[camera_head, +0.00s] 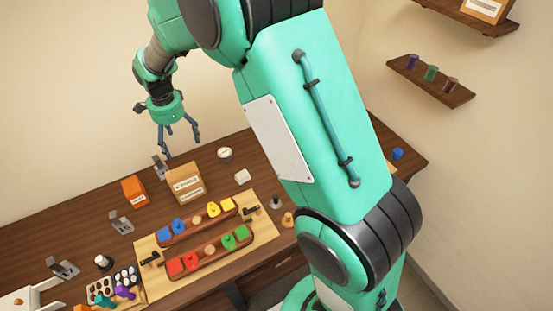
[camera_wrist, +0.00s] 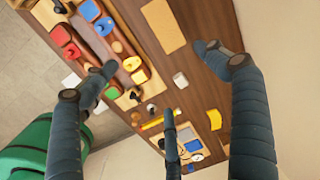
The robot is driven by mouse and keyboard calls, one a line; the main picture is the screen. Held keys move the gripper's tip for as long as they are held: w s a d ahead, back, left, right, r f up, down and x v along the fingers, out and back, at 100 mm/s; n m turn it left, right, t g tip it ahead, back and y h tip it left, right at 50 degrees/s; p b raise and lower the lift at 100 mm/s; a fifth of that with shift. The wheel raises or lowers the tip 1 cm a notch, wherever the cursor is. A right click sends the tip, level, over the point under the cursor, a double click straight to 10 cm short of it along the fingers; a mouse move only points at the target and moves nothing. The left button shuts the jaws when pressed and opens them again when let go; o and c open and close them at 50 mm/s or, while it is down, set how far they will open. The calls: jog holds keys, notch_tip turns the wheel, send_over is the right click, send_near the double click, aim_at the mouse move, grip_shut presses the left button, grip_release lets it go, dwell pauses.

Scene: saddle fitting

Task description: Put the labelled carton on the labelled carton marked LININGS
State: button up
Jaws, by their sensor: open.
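A tan carton (camera_head: 186,182) with a white label stands on the wooden table; its lettering is too small to read. Its plain top also shows in the wrist view (camera_wrist: 163,26). Another tan carton with a white label (camera_head: 484,9) sits on the upper wall shelf, cut off by the top edge. I cannot tell which one is marked LININGS. An orange carton (camera_head: 134,190) stands left of the table carton, its label unreadable. My gripper (camera_head: 179,142) is open and empty, raised above the back of the table, apart from the cartons. Its spread fingers show in the wrist view (camera_wrist: 155,60).
Two wooden racks of coloured pieces (camera_head: 208,252) lie on a light board in front of the cartons. A white block (camera_head: 242,176) and a round white item (camera_head: 224,154) stand to the right. Metal brackets (camera_head: 122,223) stand left. A lower shelf (camera_head: 430,82) holds spools.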

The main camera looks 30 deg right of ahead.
jog(key=s+d+r+n+t, duration=0.1)
jog(key=s+d+r+n, duration=0.3)
jog(key=s+r, duration=0.45)
jog(key=s+d+r+n+t, duration=0.1)
jog(key=s+d+r+n, duration=0.2)
jog(key=s+d+r, duration=0.35)
jog(key=s+d+r+n+t, duration=0.1)
jog(key=s+r+n, duration=0.1)
jog(key=s, duration=0.6)
jog(key=s+d+r+n+t, duration=0.1)
jog(key=s+d+r+n, duration=0.1)
jog(key=s, duration=0.6)
jog(key=s+d+r+n, duration=0.2)
jog(key=s+n, duration=0.2)
jog(key=s, duration=0.5)
jog(key=shift+r+n+t, duration=0.3)
jog(key=shift+r+t, duration=0.05)
jog(key=shift+t, duration=0.05)
notch_tip(320, 180, down, 15)
jog(key=b, duration=1.4)
jog(key=shift+r+b, duration=0.15)
jog(key=shift+b, duration=0.2)
